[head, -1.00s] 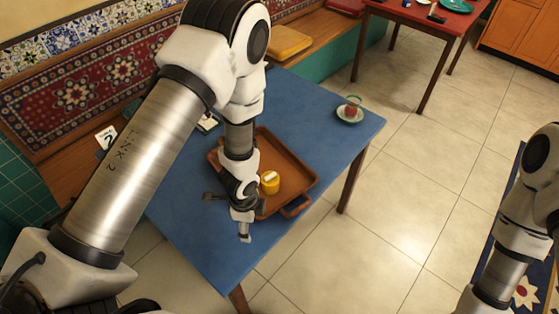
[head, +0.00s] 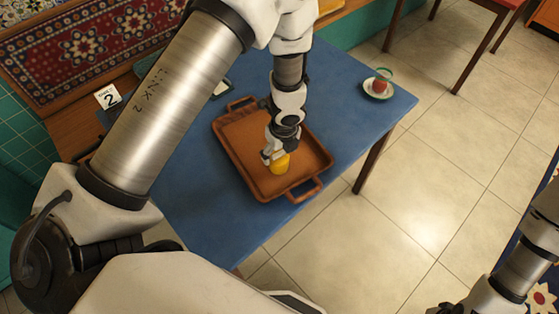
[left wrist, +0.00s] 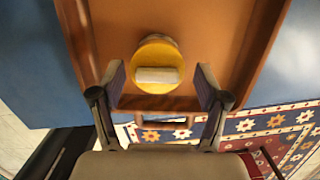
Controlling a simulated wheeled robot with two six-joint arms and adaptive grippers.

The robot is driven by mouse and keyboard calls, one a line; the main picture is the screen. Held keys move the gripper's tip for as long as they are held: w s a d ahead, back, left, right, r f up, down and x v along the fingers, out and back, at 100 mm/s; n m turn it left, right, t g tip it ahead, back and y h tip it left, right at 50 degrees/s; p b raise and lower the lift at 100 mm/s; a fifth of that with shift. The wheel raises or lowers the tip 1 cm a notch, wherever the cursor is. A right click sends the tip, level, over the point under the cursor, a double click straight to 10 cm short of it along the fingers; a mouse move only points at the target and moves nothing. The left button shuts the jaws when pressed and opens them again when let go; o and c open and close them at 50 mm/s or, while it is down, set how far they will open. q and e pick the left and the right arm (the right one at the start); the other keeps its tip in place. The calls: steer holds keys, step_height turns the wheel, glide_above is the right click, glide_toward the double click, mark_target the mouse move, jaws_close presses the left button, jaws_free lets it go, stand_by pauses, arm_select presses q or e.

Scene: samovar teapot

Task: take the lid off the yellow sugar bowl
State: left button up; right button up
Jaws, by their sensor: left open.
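The yellow sugar bowl (head: 280,165) stands in the brown tray on the blue table. In the left wrist view its round yellow lid (left wrist: 158,54) shows from above, with a pale bar-shaped handle (left wrist: 158,75) on top. The lid sits on the bowl. My left gripper (head: 273,157) is over the tray at the bowl and hides part of it. In the left wrist view the left gripper (left wrist: 160,88) is open, with one finger on each side of the lid and handle, apart from both. My right gripper is not clearly in view; only part of the right arm shows.
The brown tray (head: 240,166) has raised walls and a handle at each end. A red glass on a saucer (head: 378,88) stands near the table's right corner. A card marked 2 (head: 108,97) is at the left. The blue table (head: 190,205) is bare beside the tray.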

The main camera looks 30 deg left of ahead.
arm_select(q)
steer(key=shift+s+r, duration=0.1)
steer(key=shift+r, duration=0.1)
steer(key=shift+s+r, duration=0.1)
steer(key=shift+s, duration=0.05)
steer(key=shift+c, duration=1.1)
steer(key=c, duration=0.9)
